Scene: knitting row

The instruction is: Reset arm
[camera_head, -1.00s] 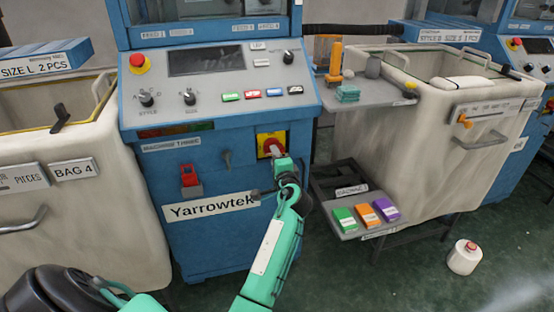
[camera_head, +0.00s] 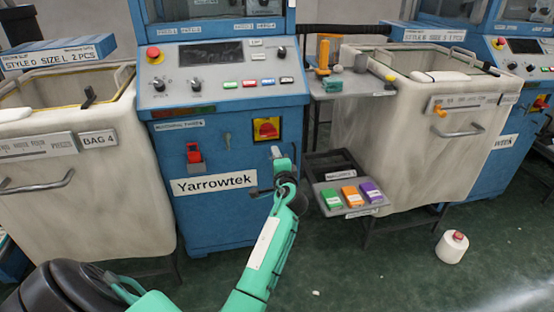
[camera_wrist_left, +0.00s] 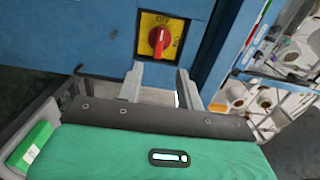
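The machine's red rotary switch (camera_head: 267,129) sits on a yellow plate on the blue front panel. In the left wrist view the red knob (camera_wrist_left: 159,40) stands about vertical, with lettering that looks like OFF above it. My left gripper (camera_head: 277,153) is just below and in front of the switch, apart from it. In the left wrist view its two fingers (camera_wrist_left: 160,86) are spread with nothing between them. My right gripper does not show in either view.
A low shelf with green, orange and purple boxes (camera_head: 350,196) is right of my left arm. A cream bin (camera_head: 85,170) stands left and another (camera_head: 420,150) right. A white yarn cone (camera_head: 452,247) is on the green floor.

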